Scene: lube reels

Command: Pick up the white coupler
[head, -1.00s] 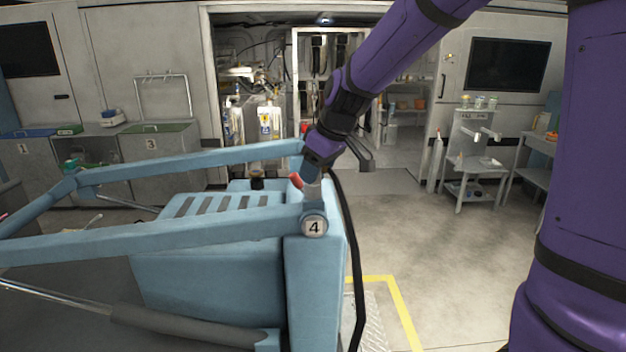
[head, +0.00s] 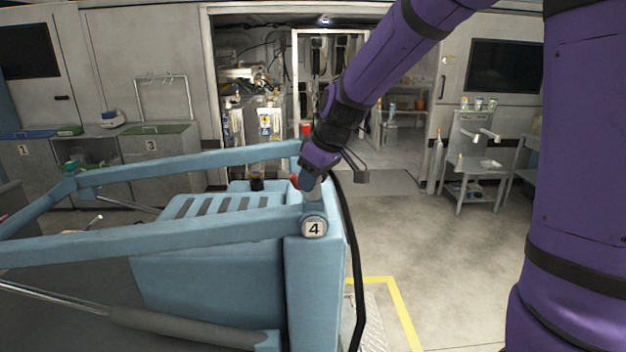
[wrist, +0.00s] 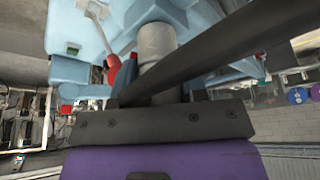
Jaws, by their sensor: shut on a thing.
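My gripper (head: 311,182) is low at the end of the blue machine's arm, just above the joint marked 4. In the wrist view, my gripper (wrist: 158,88) is shut around a pale grey-white cylinder, which looks like the white coupler (wrist: 157,42). Its lower part is darker and partly hidden by the black gripper parts. A red part (wrist: 113,68) is beside the coupler; it also shows in the head view (head: 295,181), left of my gripper.
The blue machine (head: 210,275) with its long lift arms fills the left front. A black hose (head: 354,260) hangs down its right side. A dark bar (wrist: 225,50) crosses the wrist view. The floor to the right is clear up to a grey stand (head: 471,150).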

